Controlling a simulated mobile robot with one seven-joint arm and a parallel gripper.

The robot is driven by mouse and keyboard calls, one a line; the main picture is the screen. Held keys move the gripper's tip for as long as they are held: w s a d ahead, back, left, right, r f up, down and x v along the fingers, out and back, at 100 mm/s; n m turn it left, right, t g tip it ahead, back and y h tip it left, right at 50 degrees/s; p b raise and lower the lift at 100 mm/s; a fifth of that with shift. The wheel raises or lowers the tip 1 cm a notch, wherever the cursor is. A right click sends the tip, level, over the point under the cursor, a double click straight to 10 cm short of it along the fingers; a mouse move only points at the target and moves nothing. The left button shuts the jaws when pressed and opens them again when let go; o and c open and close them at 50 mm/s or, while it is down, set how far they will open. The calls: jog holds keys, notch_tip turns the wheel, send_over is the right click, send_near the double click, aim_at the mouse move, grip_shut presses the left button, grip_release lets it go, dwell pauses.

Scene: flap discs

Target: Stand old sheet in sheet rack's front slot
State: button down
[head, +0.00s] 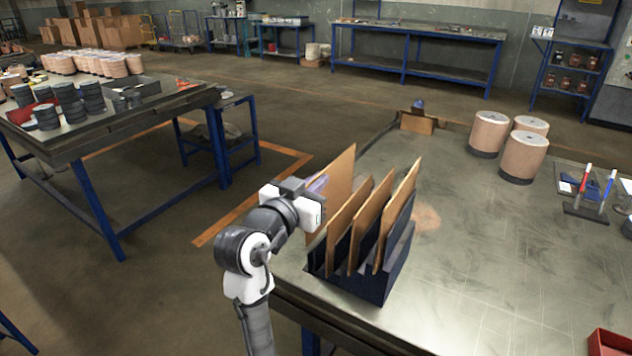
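The dark sheet rack (377,289) stands at the near left corner of the metal table, with several upright dividers. Brown sheets stand in it, slightly tilted: one (346,215), one in the middle (369,226) and one at the right (398,215). A further brown sheet (338,182), taken as the old sheet, is upright at the rack's left end and reaches higher than the others. My gripper (319,184) is at this sheet's left edge and appears shut on it. The sheet's lower edge is partly hidden, so I cannot tell whether it is seated in a slot.
The metal table (470,270) is clear right of the rack. Several brown cylinders (524,156) stand behind, a pen stand (590,212) at the right and a red bin (608,343) at the near right corner. Another table (130,115) with stacked discs stands at the left.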

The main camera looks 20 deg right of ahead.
aim_at(316, 235)
jog(key=shift+f, duration=0.2)
dwell(0.4)
jog(key=shift+f+b, duration=4.05)
jog(key=shift+f, duration=0.6)
jog(key=c, duration=1.6)
grip_release()
jog(key=shift+o, duration=0.2)
